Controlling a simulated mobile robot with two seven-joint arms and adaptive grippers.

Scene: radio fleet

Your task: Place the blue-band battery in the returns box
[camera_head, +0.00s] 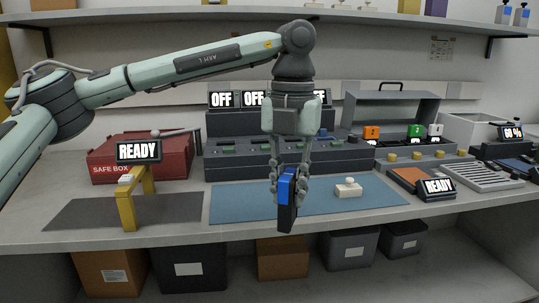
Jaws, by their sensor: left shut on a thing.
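The blue-band battery (287,190), a dark block with a bright blue band, is held between the fingers of my left gripper (289,190). My left gripper points down and is shut on it. The battery hangs upright over the front part of the blue mat (235,202), its lower end near the bench's front edge. Which container is the returns box I cannot tell; labels on the boxes are too small to read. My right gripper is not in view.
A red safe box (110,167), a yellow stand (128,208) and a dark charger row (230,165) stand on the bench. A small white device (348,190) lies right of the battery. Below are a brown box (283,258), a black bin (190,268) and grey bins (350,250).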

